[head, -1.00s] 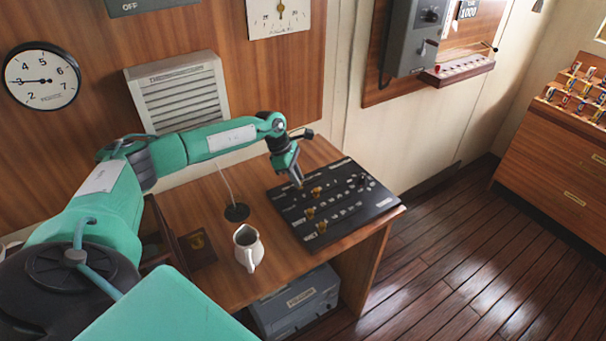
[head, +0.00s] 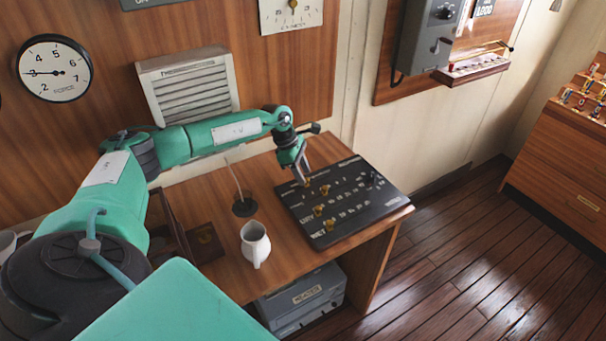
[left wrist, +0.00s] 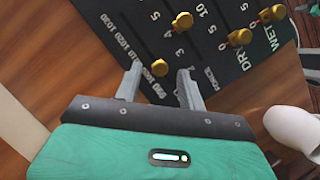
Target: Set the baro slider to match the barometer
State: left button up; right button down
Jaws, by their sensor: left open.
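The dark slider panel (head: 335,232) lies on the wooden desk, with brass knobs in slots. My left gripper (head: 305,181) is over its far left part, pointing down. In the left wrist view, the open fingers (left wrist: 158,82) stand on either side of the brass baro knob (left wrist: 160,67), with gaps to it. This knob sits near the low end of a scale marked 990 to 1030. Whether the fingertips reach down to its height I cannot tell. No barometer reading is legible; a square dial (head: 291,14) on the wall is cut off at the top. My right gripper is not in view.
Other brass knobs, dry (left wrist: 239,37) and wet (left wrist: 268,15), stand close by on the panel. A white jug (head: 255,246) stands left of the panel. A round force gauge (head: 55,68) and a louvred box (head: 187,88) are on the wall.

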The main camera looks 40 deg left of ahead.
pick_arm(q)
jog(key=b+v, duration=0.3)
jog(key=v, duration=1)
